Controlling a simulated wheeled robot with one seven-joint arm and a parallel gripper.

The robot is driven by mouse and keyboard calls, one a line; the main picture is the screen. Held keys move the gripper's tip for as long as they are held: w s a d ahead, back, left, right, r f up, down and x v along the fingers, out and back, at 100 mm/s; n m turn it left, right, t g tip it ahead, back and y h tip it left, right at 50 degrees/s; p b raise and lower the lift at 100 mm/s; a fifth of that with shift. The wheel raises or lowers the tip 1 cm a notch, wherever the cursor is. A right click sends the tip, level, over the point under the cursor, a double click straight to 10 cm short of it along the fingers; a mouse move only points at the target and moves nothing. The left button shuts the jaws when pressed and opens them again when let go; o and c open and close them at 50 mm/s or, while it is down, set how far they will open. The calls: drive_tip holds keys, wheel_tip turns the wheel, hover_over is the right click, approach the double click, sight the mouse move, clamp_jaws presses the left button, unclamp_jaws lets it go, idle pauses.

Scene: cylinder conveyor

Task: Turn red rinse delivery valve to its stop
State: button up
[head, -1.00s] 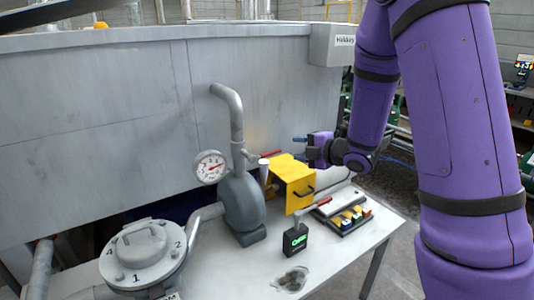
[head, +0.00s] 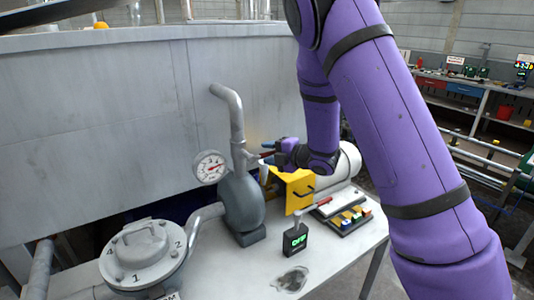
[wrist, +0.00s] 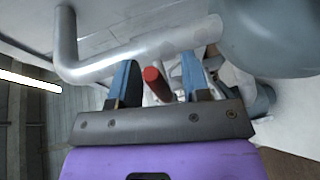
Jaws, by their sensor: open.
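The red valve handle (wrist: 154,80) shows end-on in the wrist view, between the two blue fingers of my gripper (wrist: 157,84). The fingers stand apart with gaps on both sides of the handle, and I cannot tell how deep it reaches between them. In the head view my gripper (head: 272,151) is at the upright grey pipe (head: 237,130), where the valve sits above the pump. The red handle is mostly hidden there. The grey pipe also crosses the wrist view (wrist: 140,50) beyond the fingers.
A yellow box-like guard (head: 297,190) stands just below my gripper. A pressure gauge (head: 210,167) and the dark grey pump (head: 241,205) are to its left. A small black display box (head: 295,238) and a tray of coloured pieces (head: 350,216) are on the white bench (head: 335,262).

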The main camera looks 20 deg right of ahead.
drive_tip(key=shift+w+a+f, duration=0.1)
drive_tip(key=shift+w+a, duration=0.25)
drive_tip(key=shift+w, duration=0.1)
clamp_jaws()
drive_tip(key=shift+r+n+h, duration=0.4)
drive_tip(key=shift+n, duration=0.1)
unclamp_jaws()
drive_tip(key=shift+s, duration=0.1)
drive_tip(key=v, duration=1)
drive_tip(key=shift+s+d+r, duration=0.15)
drive_tip(key=shift+s+d, duration=0.05)
drive_tip(key=shift+d, duration=0.1)
